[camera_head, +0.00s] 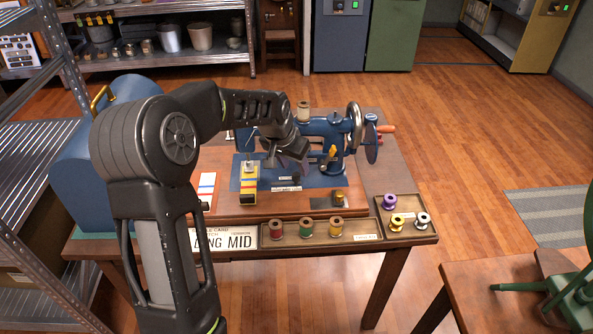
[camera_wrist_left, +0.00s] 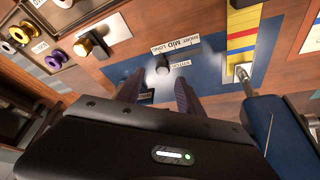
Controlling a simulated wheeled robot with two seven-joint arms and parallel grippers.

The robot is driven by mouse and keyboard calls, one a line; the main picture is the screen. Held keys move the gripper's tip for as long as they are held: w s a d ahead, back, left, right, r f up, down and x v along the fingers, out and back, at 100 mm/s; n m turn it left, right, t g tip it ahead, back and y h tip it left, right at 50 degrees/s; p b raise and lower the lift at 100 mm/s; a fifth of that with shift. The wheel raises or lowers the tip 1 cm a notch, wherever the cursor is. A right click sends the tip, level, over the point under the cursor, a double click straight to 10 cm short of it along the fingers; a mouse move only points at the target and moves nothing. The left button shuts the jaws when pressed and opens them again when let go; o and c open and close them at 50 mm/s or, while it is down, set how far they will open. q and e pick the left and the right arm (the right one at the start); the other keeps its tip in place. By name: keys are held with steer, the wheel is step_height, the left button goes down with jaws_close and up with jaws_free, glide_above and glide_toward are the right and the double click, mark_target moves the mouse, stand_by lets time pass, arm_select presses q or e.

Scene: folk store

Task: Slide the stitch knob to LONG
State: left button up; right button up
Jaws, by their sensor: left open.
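The blue sewing machine (camera_head: 328,128) stands on a wooden base on the table. In the left wrist view the dark stitch knob (camera_wrist_left: 162,67) stands on the blue bed beside a white SHORT MID LONG label (camera_wrist_left: 175,45). It appears nearer the label's LONG end, but its exact setting is hard to tell. My left gripper (camera_head: 291,164) is over the machine bed, pointing down. In the left wrist view its fingers (camera_wrist_left: 158,88) are spread and empty. The knob shows in the gap just beyond the fingertips; I cannot tell whether they touch it. My right gripper is not in view.
A striped gauge block (camera_head: 249,183) stands left of the gripper. A partly covered card (camera_head: 238,241) reads MID at the table's front. A spool tray (camera_head: 349,235) and a small tray (camera_head: 427,236) lie along the front edge. A blue cover (camera_head: 80,150) fills the left.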

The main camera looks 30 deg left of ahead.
arm_select(q)
steer(key=v, duration=0.3)
steer(key=shift+s+r, duration=0.1)
steer(key=shift+r, duration=0.1)
steer(key=shift+d, duration=0.1)
stand_by(0.3)
